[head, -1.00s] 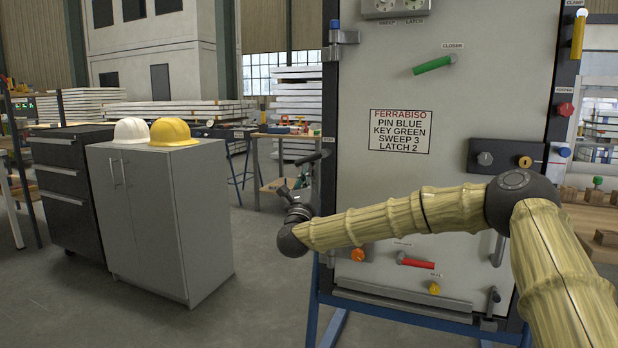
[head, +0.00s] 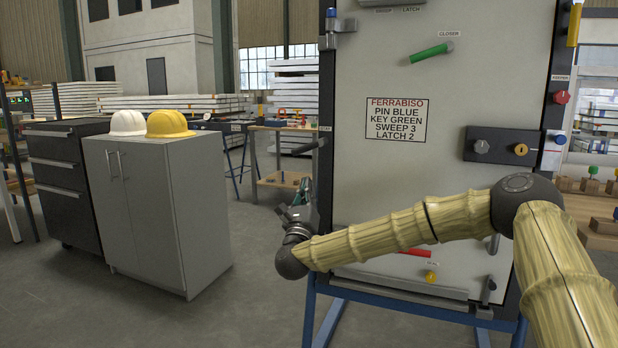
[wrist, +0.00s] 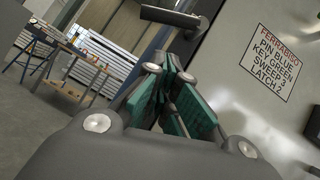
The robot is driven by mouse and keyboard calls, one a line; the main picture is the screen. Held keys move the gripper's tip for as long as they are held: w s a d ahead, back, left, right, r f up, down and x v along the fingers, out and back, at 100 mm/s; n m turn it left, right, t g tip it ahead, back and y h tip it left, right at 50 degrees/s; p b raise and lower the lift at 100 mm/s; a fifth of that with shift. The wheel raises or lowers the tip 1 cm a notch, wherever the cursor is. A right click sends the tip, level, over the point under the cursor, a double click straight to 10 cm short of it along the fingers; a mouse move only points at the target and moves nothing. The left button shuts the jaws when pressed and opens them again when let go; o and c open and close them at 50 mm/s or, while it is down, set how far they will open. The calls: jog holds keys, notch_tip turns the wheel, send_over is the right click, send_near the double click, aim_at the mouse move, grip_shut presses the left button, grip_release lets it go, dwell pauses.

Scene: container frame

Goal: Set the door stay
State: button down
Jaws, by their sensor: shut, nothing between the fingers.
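The grey door panel (head: 362,185) stands upright in a dark frame and carries a sign reading "FERRABISO, PIN BLUE, KEY GREEN, SWEEP 3, LATCH 2". A dark bar (head: 308,146) sticks out at the door's left edge, beside a label too small to read. It also shows at the top of the wrist view (wrist: 170,17). I cannot tell whether this is the stay. My gripper (head: 303,188) is shut and empty, just left of the door's edge and below the bar, apart from it. In the wrist view its green-padded fingers (wrist: 170,75) are together.
A green closer lever (head: 430,53), a lock plate (head: 500,147), a yellow knob (head: 430,277) and a red lever (head: 415,252) are on the door. My arm crosses the lower door. A grey cabinet (head: 170,215) with two helmets stands left, with open floor between.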

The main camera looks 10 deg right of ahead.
jog(key=shift+p+v, duration=0.45)
jog(key=shift+v, duration=2.2)
jog(key=shift+d, duration=0.1)
jog(key=s+a+f+n+g+y, duration=0.2)
jog(key=s+a+f+n+y, duration=0.3)
jog(key=f, duration=0.6)
jog(key=s+a+f+n+g+y, duration=0.25)
jog(key=f+n, duration=0.45)
jog(key=f, duration=0.4)
jog(key=s+a+f+n+g+y, duration=0.2)
jog(key=s+a+f+n+y, duration=0.25)
jog(key=f, duration=0.65)
jog(key=s+d+f+n+g, duration=0.2)
jog(key=s+f+n+g, duration=0.3)
jog(key=s+f, duration=0.6)
jog(key=s+d+f+n+g, duration=0.35)
jog(key=s+f+n, duration=0.35)
jog(key=s+f, duration=0.45)
jog(key=s+d+f+n+g+h, duration=0.15)
jog(key=s+d+n+g, duration=0.35)
jog(key=s, duration=0.7)
jog(key=s+d+f+n+g+h, duration=0.1)
jog(key=s+d+f+n+g, duration=0.2)
jog(key=s+d, duration=0.7)
jog(key=s+a+r+p, duration=0.1)
jog(key=r+p, duration=1.6)
jog(key=s+a+r+p, duration=0.1)
jog(key=a+r+p, duration=0.1)
jog(key=r+p, duration=1.6)
jog(key=shift+r+t, duration=0.3)
